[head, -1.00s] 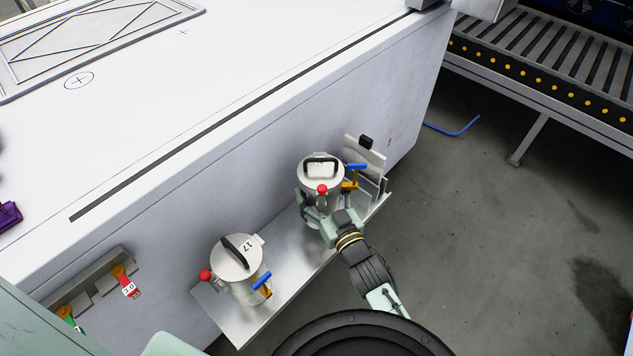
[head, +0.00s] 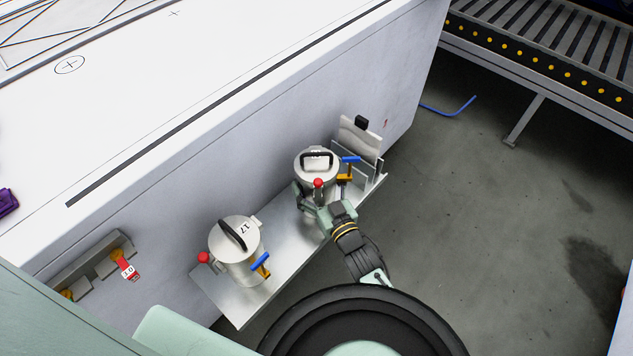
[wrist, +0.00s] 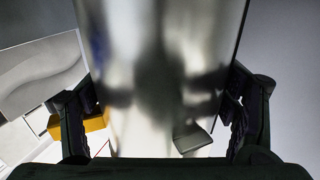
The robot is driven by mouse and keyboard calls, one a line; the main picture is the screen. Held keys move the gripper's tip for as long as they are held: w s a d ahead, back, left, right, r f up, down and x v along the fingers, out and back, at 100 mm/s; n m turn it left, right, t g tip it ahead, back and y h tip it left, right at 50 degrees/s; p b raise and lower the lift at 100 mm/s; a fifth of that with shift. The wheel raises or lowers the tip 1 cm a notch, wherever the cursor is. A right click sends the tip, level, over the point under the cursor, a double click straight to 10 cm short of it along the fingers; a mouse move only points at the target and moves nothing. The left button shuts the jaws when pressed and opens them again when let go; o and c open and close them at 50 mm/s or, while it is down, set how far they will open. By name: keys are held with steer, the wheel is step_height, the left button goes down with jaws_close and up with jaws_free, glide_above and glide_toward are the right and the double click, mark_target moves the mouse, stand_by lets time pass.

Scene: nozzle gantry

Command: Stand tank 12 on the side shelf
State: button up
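A silver tank (head: 316,165) with a black handle, a red knob and a blue-handled valve is at the far right end of the metal side shelf (head: 290,243). Its number is not legible. My gripper (head: 318,202) is around its body from the front. In the wrist view the tank's shiny wall (wrist: 160,70) fills the space between the two fingers (wrist: 163,112), which appear to press on both sides. The tank looks upright. Whether its base rests on the shelf is hard to see. A similar tank marked 17 (head: 237,262) stands at the shelf's near left end.
An upright plate bracket (head: 358,138) stands right behind the held tank. The white gantry bench (head: 200,120) rises along the shelf's back. A small rack with a red tag (head: 130,271) is at left. Shelf between the tanks is clear, and open floor lies right.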

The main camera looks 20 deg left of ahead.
steer(key=shift+o, duration=1.4)
steer(key=shift+d+r, duration=0.1)
steer(key=shift+r, duration=0.05)
steer(key=b+v, duration=0.2)
steer(key=v, duration=1)
